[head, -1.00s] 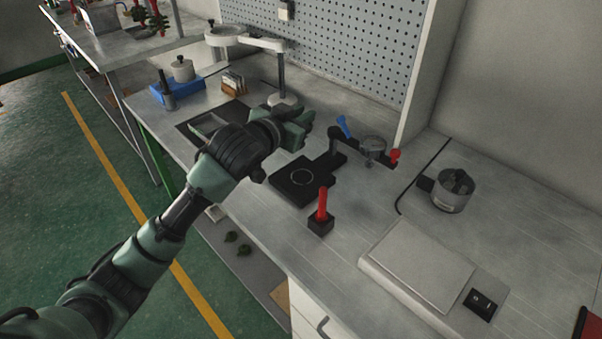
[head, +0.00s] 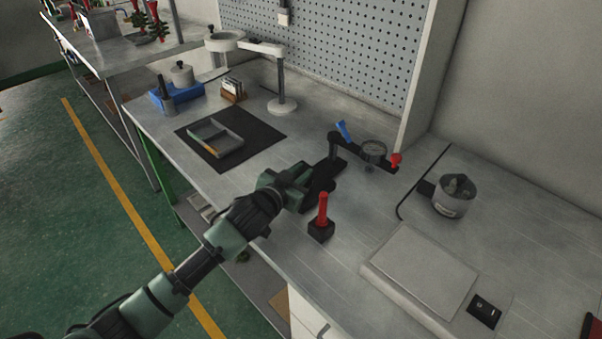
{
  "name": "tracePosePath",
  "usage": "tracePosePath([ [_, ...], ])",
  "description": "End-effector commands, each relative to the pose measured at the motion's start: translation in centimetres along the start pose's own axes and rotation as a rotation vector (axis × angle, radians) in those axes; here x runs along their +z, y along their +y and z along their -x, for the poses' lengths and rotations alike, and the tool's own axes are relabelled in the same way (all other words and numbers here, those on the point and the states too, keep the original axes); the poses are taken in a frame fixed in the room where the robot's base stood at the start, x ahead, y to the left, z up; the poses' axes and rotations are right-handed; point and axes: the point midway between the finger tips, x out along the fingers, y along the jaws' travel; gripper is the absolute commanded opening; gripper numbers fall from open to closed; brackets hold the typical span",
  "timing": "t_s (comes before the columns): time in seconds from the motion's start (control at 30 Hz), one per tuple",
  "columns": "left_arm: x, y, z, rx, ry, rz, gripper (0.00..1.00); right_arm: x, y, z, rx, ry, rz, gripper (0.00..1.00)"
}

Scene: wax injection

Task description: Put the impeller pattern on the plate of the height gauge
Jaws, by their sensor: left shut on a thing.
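The height gauge has a dark post, a round dial (head: 374,151), a blue lever and a red knob. Its black plate (head: 322,193) is mostly covered by my left gripper (head: 304,181). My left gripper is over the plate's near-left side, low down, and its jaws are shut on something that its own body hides. I take this to be the impeller pattern, which I cannot make out. Whether it touches the plate cannot be told. My right gripper is not in view.
A red-handled tool in a black block (head: 321,224) stands close to the right of my left gripper. A grey tray on a black mat (head: 265,137), a magnifier lamp (head: 281,106), a metal pot (head: 454,196) and a flat grey device (head: 424,269) stand around.

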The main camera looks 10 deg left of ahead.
Motion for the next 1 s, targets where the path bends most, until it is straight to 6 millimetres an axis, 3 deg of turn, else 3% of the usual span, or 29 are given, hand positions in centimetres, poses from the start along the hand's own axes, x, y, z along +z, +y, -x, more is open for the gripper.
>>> tracePosePath([
  [0.27, 0.2, 0.1, -0.1, 0.000, 0.000, 0.001, 0.00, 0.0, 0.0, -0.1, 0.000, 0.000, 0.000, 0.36],
  [0.3, 0.2, 0.1, -0.1, 0.000, 0.000, 0.001, 0.25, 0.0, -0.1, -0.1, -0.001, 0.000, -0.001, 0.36],
  [0.37, 0.1, 0.0, 0.0, 0.000, 0.000, 0.000, 0.39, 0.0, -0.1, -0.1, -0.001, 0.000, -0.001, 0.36],
  [0.73, -0.2, 0.0, 0.1, 0.000, 0.001, -0.001, 0.39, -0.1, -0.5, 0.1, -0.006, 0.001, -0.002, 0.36],
  [0.87, 0.0, 0.0, 1.6, 0.001, 0.000, 0.000, 0.39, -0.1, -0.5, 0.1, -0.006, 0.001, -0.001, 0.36],
  [1.0, 0.0, 0.0, 4.3, 0.001, 0.000, 0.000, 0.39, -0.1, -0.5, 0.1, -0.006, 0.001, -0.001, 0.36],
])
